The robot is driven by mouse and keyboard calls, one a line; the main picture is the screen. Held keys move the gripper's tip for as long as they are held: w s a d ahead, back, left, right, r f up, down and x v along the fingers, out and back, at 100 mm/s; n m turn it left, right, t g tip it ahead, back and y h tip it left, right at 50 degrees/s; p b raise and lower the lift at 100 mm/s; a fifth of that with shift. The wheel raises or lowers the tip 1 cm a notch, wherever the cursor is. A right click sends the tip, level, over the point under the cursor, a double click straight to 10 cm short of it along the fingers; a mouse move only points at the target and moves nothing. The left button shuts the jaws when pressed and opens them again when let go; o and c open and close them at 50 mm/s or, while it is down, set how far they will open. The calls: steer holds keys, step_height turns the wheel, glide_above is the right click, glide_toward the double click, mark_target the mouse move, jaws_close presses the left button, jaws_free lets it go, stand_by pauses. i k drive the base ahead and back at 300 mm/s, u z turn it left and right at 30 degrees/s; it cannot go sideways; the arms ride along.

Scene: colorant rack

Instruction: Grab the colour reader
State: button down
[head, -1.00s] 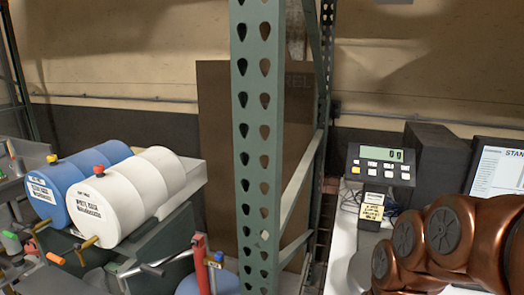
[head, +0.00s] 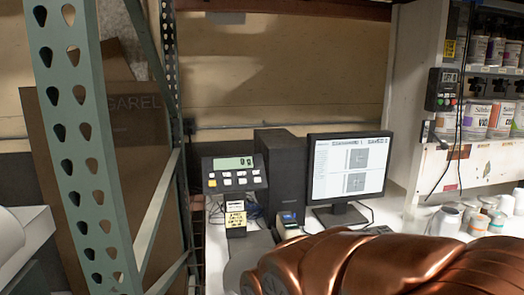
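I cannot tell for sure which thing is the colour reader. A small dark device with a lit blue screen (head: 287,218) stands on the white bench, between the black tower and my arm. Its lower part is partly hidden. Another dark handset-like device with a small display (head: 442,89) is fixed to the left edge of the shelf unit at the right. My copper arm covers the bottom right of the head view. My gripper is not in view.
A scale display (head: 234,175) with a yellow label stands left of a black tower (head: 280,175). A monitor (head: 347,172) stands right of it. Small containers (head: 478,222) crowd the bench's right side. A green perforated post (head: 75,130) rises at the left. Cables hang below the shelf.

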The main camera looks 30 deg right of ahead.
mark_target(289, 228)
steer(key=z, duration=0.9)
steer(key=k, duration=0.5)
steer(key=u, duration=0.85)
steer(key=i, duration=0.85)
steer(key=u, duration=0.05)
